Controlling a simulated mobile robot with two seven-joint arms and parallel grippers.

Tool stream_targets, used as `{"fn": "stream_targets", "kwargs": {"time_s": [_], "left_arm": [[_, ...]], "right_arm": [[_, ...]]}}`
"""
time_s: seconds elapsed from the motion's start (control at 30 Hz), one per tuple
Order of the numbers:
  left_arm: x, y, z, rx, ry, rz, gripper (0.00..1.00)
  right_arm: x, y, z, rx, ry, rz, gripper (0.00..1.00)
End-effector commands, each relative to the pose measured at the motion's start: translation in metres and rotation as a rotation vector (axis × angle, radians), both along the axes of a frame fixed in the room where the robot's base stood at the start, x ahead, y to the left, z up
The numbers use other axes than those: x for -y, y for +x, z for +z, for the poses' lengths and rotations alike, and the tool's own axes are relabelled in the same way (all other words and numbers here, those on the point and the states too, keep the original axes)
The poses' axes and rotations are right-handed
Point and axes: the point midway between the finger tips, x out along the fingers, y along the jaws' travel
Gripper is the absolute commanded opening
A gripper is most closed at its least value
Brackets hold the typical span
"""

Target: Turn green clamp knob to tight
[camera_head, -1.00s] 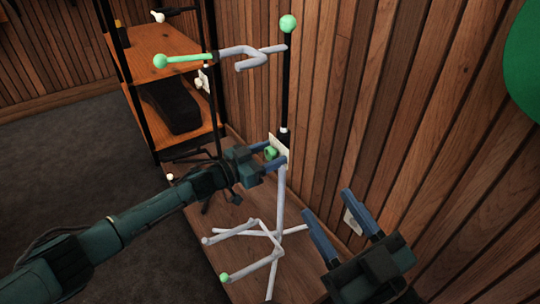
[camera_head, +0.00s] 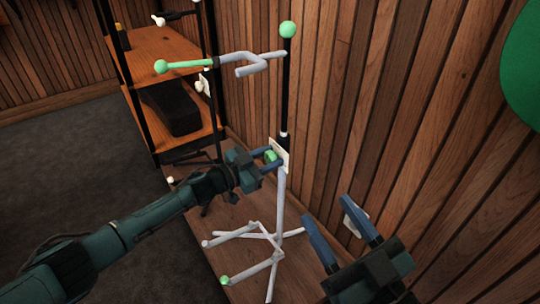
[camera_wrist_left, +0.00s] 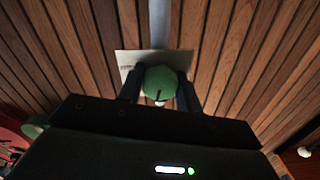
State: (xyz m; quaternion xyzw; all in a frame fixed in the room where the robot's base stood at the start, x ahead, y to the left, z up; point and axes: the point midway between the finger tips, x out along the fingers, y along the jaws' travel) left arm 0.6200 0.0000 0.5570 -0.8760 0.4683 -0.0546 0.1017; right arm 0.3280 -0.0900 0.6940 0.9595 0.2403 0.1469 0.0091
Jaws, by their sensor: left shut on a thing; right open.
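The green clamp knob (camera_head: 270,156) sits on the stand's upright, in front of a small pale plate (camera_head: 283,150). In the left wrist view the knob (camera_wrist_left: 161,84) is a rounded green shape with a white mark at its lower edge, between two dark fingers. My left gripper (camera_head: 272,158) is shut on the knob, one finger on each side. The grey stand (camera_head: 279,205) has a black upper tube, a hooked yoke with green tips at the top and splayed legs below. My right gripper (camera_head: 340,218) is open and empty, to the right of the stand.
The stand is on a wooden platform (camera_head: 225,245) close to a wood-slat wall (camera_head: 390,110). A shelf unit (camera_head: 160,55) with a black case (camera_head: 165,105) stands behind on the left. A white wall plate (camera_head: 355,215) is beside my right gripper.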

Motion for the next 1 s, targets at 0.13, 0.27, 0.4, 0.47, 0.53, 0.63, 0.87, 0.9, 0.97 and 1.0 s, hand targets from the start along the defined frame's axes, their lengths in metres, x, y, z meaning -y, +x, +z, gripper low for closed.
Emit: {"fn": "stream_targets", "kwargs": {"time_s": [0.13, 0.27, 0.4, 0.47, 0.53, 0.63, 0.87, 0.9, 0.97, 1.0], "left_arm": [[0.0, 0.0, 0.0, 0.145, 0.096, 0.001, 0.12], [0.0, 0.0, 0.0, 0.211, 0.141, -0.001, 0.12], [0.0, 0.0, -0.001, 0.224, 0.151, -0.001, 0.12], [0.0, 0.0, -0.001, 0.222, 0.15, -0.001, 0.12], [0.0, 0.0, -0.001, 0.221, 0.149, -0.001, 0.12], [0.0, 0.0, -0.001, 0.221, 0.149, -0.001, 0.39], [0.0, 0.0, -0.001, 0.22, 0.148, 0.0, 0.56], [0.0, 0.0, -0.001, 0.22, 0.148, 0.0, 0.56], [0.0, 0.0, 0.0, 0.22, 0.148, 0.0, 0.56], [0.0, 0.0, 0.0, 0.22, 0.148, 0.0, 0.56]], "right_arm": [[-0.002, -0.005, -0.013, -0.069, 0.002, 0.0, 0.5], [-0.002, -0.006, -0.018, -0.083, 0.003, -0.003, 0.5], [-0.002, -0.005, -0.018, -0.081, 0.005, -0.007, 0.5], [-0.002, -0.005, -0.018, -0.08, 0.005, -0.006, 0.5], [-0.002, -0.005, -0.018, -0.078, 0.006, -0.006, 0.5], [-0.002, -0.004, -0.016, -0.074, 0.007, -0.006, 0.5], [-0.001, -0.003, -0.01, -0.055, 0.01, -0.007, 0.5], [-0.001, -0.003, -0.009, -0.053, 0.01, -0.007, 0.5], [-0.001, -0.003, -0.008, -0.052, 0.009, -0.006, 0.5], [-0.001, -0.004, -0.008, -0.051, 0.008, -0.005, 0.5]]}}
